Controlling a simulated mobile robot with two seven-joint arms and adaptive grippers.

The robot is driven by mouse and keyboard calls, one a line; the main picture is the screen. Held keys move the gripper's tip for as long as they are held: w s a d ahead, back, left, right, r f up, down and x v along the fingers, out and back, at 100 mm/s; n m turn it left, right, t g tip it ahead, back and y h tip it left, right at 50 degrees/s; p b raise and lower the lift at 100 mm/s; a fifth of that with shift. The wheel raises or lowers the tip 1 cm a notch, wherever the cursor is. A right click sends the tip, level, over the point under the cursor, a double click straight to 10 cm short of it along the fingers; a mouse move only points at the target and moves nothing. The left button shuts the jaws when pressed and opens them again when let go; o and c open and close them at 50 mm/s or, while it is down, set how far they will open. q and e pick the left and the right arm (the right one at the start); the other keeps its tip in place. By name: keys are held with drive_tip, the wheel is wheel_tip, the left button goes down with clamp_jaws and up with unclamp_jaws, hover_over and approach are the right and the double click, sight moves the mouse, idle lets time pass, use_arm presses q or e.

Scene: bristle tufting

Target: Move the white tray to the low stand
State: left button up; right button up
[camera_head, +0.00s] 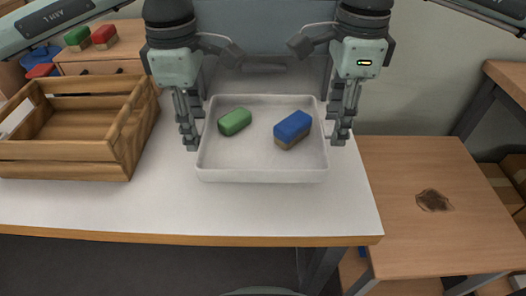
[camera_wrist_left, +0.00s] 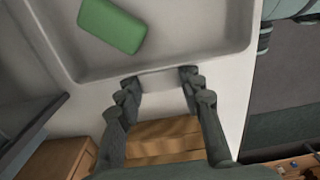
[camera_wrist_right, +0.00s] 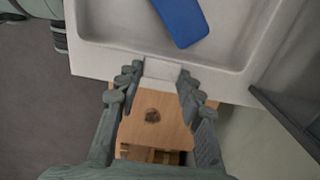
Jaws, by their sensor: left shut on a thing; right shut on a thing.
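The white tray (camera_head: 262,175) is over the white table, level, with a green block (camera_head: 235,122) and a blue block with a brown underside (camera_head: 292,130) in it. I cannot tell whether it touches the table. My left gripper (camera_head: 190,143) is shut on the tray's left wall; the left wrist view shows its fingers (camera_wrist_left: 160,78) on the rim near the green block (camera_wrist_left: 112,25). My right gripper (camera_head: 340,138) is shut on the right wall, also seen in the right wrist view (camera_wrist_right: 160,75). The low stand (camera_head: 440,235) is a brown wooden table at the right, lower than the white table.
A wooden crate (camera_head: 72,160) stands on the white table (camera_head: 200,215) left of the tray. The low stand's top is bare except for a dark patch (camera_head: 433,200). A wooden cabinet (camera_head: 100,62) with green and red blocks stands behind left. Cartons (camera_head: 505,180) lie far right.

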use_arm(q)
drive_tip(key=shift+s+f, duration=0.1)
use_arm(e)
drive_tip(key=shift+s+f, duration=0.1)
